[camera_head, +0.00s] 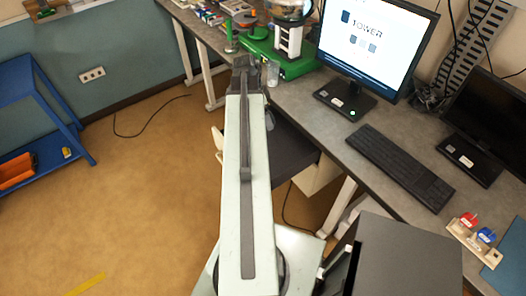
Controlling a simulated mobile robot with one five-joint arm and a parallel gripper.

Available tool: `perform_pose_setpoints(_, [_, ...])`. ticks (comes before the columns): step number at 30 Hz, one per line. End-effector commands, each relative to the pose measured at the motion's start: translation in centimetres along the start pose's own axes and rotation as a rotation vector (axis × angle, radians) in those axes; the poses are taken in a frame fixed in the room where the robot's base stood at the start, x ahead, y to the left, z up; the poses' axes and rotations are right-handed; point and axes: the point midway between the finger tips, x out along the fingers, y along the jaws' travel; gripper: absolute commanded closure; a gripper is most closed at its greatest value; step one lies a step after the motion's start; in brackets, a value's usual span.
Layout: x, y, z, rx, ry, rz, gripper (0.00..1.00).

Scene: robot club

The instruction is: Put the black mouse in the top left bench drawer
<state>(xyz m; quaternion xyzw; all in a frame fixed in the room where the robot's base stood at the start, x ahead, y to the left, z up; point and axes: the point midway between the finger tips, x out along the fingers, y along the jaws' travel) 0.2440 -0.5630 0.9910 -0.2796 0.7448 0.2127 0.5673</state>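My arm reaches away from the bottom middle of the view toward the back of the bench. My gripper (246,72) is the small dark part at its far end, near the bench's edge, and I cannot tell whether it is open or holds anything. I cannot make out a black mouse anywhere. A dark flat shape (290,152) juts out under the bench edge, right of my arm; it may be a pulled-out drawer, but my arm hides part of it. A pale unit (316,174) shows beneath it.
The grey bench (320,126) runs along the right, with a lit monitor (366,42), a black keyboard (399,167), a dark screen (490,112) and a green machine (282,62). A dark box (408,262) stands at front right. A blue shelf (35,105) is at left; floor between is mostly clear.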

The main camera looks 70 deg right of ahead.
Motion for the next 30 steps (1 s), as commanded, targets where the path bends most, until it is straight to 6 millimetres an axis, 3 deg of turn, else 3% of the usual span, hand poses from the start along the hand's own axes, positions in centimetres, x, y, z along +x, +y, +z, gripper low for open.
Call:
perform_pose_setpoints(4, [2.1, 0.2, -0.8, 0.007, 0.0, 0.002, 0.47])
perform_pose_setpoints(9, [8.3, -0.2, -1.2, -0.038, -0.001, -0.01, 0.47])
perform_pose_setpoints(12, [11.0, -0.5, -1.4, -0.068, -0.001, -0.019, 0.47])
perform_pose_setpoints(15, [12.4, -0.6, -1.6, -0.09, -0.001, -0.025, 0.47])
perform_pose_setpoints(23, [13.0, -0.7, -1.7, -0.102, -0.001, -0.028, 0.47])
perform_pose_setpoints(30, [17.8, -0.7, -0.4, -0.101, -0.001, -0.028, 0.47])
